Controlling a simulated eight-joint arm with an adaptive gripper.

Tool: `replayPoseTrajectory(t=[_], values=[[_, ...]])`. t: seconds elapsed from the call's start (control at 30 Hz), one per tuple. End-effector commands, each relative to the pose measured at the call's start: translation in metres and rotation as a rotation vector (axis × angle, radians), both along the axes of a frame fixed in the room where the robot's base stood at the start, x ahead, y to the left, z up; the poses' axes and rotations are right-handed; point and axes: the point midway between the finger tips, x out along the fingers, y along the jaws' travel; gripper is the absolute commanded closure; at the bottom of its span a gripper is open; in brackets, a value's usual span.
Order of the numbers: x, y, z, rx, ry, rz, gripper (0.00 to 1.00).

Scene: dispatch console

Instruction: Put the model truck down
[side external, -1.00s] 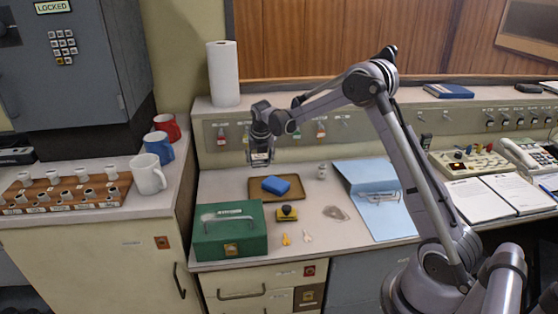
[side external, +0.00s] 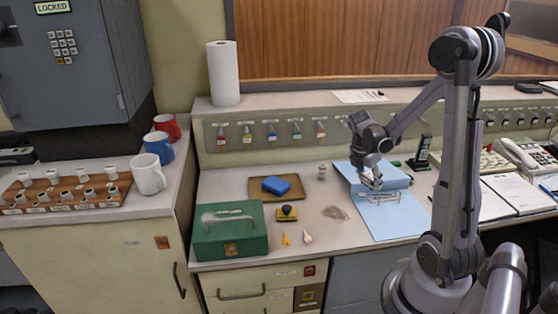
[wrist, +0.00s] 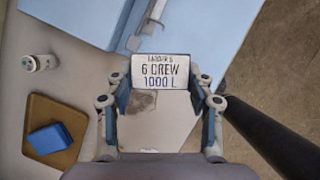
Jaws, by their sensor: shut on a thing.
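My gripper (side external: 372,183) is low over the open blue binder (side external: 395,222) in the side view. In the wrist view its fingers (wrist: 160,110) are shut on a white plate (wrist: 160,71) with printed lines, among them "6 CREW" and "1000 L". Only this labelled face shows clearly, and I cannot make out a truck shape. In the side view the held thing is too small to tell, and I cannot tell whether it touches the binder. The binder also shows in the wrist view (wrist: 75,20).
A brown tray (side external: 259,196) holds a blue block (side external: 276,185). A small pale jar (side external: 322,172), a grey flat piece (side external: 336,213), a yellow-black item (side external: 287,213) and a green box (side external: 230,236) are on the desk.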

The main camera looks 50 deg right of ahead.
Motion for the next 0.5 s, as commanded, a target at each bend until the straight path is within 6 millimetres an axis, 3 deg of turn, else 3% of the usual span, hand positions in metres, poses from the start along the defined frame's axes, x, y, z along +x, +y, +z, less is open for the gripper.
replayPoseTrajectory(t=[0.17,0.5], values=[[0.009,0.006,-0.01,-0.002,0.001,-0.018,0.77],[0.073,0.028,-0.05,-0.002,0.0,-0.016,0.77]])
